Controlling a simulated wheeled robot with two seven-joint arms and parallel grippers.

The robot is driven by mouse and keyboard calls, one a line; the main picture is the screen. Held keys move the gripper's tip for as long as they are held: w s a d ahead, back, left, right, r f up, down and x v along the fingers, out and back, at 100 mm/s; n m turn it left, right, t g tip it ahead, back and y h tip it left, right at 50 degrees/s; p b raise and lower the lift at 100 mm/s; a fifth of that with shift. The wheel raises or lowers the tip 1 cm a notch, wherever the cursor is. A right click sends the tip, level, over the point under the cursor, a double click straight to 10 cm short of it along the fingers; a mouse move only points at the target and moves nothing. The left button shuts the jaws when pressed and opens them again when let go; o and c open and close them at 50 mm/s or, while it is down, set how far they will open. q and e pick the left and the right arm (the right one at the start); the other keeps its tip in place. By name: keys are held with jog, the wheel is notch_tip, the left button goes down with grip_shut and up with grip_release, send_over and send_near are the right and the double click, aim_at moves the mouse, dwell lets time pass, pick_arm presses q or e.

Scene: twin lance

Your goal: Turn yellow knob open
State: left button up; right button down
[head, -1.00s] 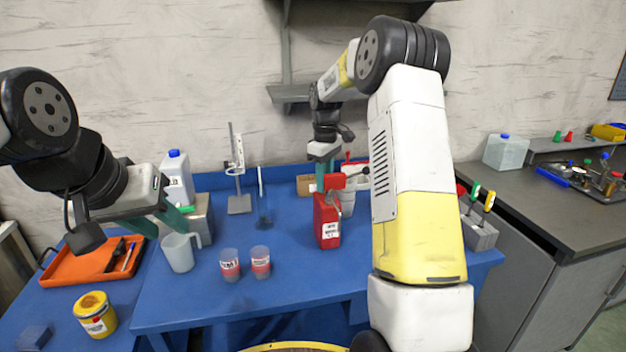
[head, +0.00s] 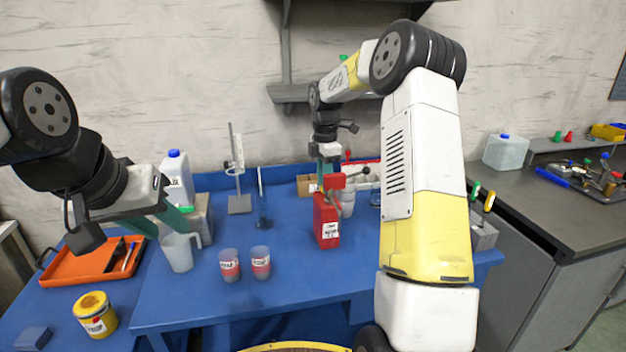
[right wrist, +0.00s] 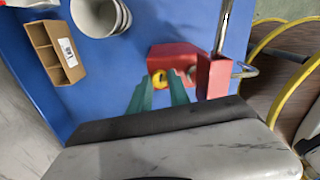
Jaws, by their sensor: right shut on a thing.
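A red can (head: 327,228) with a white label stands on the blue table, with a red block (head: 335,181) on a metal tube at its top. The can shows from above in the right wrist view (right wrist: 182,54). There, the yellow knob (right wrist: 158,78) lies between the green fingertips of my right gripper (right wrist: 160,80), which is shut on it. In the head view that gripper (head: 322,172) is over the can, partly hidden by the red block, and the knob is hidden. My left gripper (head: 160,222) is at the left, open and empty, near the clear jug.
The jug (head: 178,252) and two labelled cups (head: 229,265) (head: 261,262) stand left of the can. White cups (right wrist: 100,14) and a cardboard box (right wrist: 56,52) are close to my right gripper. An orange tray (head: 82,265) lies at the left.

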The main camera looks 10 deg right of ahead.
jog(key=shift+n, duration=1.4)
jog(key=c, duration=1.2)
grip_release()
jog(key=shift+r, duration=0.1)
notch_tip(320, 180, up, 7)
jog(key=shift+r, duration=0.3)
